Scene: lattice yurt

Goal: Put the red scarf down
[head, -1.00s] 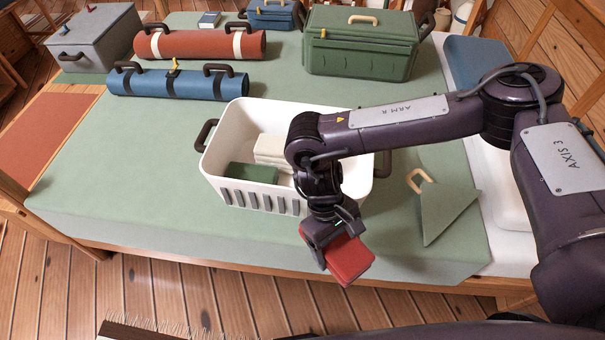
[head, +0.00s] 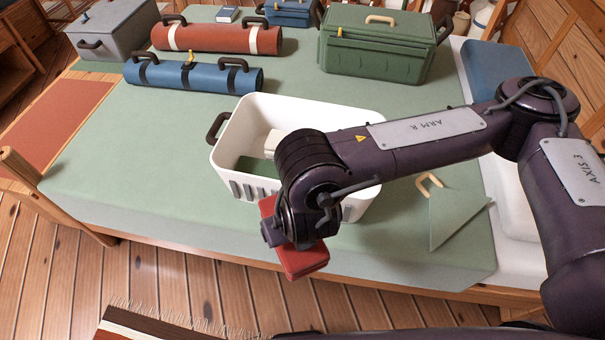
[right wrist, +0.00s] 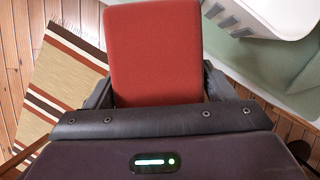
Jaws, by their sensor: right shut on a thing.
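The red scarf (head: 304,262) is a folded red block held in my right gripper (head: 288,240), in front of the white basket and over the bed's near edge. In the right wrist view the scarf (right wrist: 153,50) fills the space between the fingers of the right gripper (right wrist: 155,95), which is shut on it. In the head view the wrist hides part of the scarf. My left gripper is in neither view.
The white basket (head: 345,112) stands on the green-covered bed (head: 120,190) and holds a green and a pale folded item. A green triangular piece (head: 458,215) lies right of it. Rolls and cases stand behind. A striped rug (right wrist: 62,95) lies on the floor.

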